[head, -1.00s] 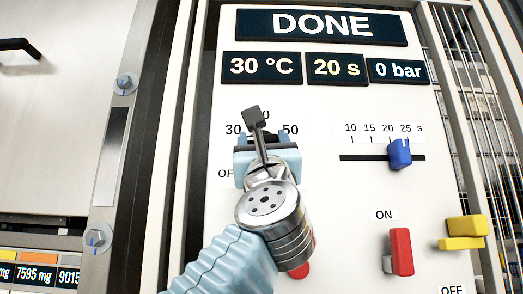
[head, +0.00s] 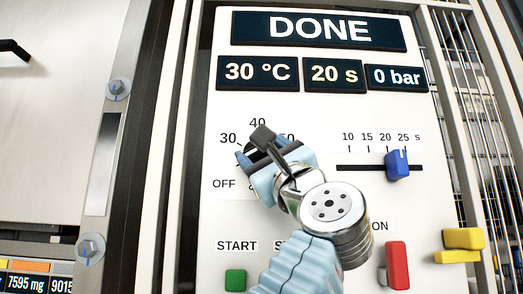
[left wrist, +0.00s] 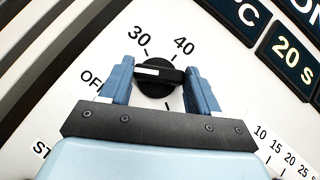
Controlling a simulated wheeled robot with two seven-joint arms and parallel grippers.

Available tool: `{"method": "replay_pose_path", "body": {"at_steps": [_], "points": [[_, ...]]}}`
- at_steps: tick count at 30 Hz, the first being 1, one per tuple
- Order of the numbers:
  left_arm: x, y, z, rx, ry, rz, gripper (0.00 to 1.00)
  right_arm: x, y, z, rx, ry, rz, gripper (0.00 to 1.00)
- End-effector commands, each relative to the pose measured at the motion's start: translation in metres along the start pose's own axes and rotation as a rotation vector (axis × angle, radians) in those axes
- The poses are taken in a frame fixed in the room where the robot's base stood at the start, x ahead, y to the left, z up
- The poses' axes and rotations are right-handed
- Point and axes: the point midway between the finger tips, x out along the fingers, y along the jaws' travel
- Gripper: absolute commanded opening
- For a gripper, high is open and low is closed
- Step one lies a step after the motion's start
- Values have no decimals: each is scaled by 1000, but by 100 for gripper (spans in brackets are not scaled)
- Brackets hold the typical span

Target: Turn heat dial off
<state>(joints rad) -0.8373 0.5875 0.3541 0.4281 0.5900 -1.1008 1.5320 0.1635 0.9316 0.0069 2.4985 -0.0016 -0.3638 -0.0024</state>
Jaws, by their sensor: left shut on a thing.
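The heat dial (left wrist: 160,90) is a round black knob with a white pointer mark, on a white panel. My left gripper (head: 262,150) is shut on it, with one blue finger on each side, as the left wrist view (left wrist: 160,69) shows. The white mark points left in that view, towards the OFF side of the scale and below the 30 label. The OFF label (left wrist: 91,79) is partly covered by a finger, so the exact tick is hidden. In the head view my gripper hides most of the dial. My right gripper is not in view.
Displays above read DONE (head: 320,30), 30 °C (head: 257,73), 20 s and 0 bar. A blue slider (head: 397,165) is right of the dial.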

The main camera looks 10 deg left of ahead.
Motion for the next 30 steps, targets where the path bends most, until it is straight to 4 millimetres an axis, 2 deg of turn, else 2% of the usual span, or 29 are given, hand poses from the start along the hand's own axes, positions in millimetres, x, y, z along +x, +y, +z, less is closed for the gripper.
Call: {"method": "replay_pose_path", "body": {"at_steps": [8,9,13,23,26,30], "points": [[0,0,1,-2,-1,1,31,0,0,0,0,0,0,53],[0,0,1,-2,-1,1,68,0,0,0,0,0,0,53],[0,0,1,-2,-1,0,87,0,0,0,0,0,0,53],[-4,1,-1,-1,0,-1,87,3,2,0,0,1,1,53],[-18,2,-2,-3,0,-3,87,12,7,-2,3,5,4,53],[-51,3,-4,-4,0,-4,87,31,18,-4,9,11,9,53]]}}
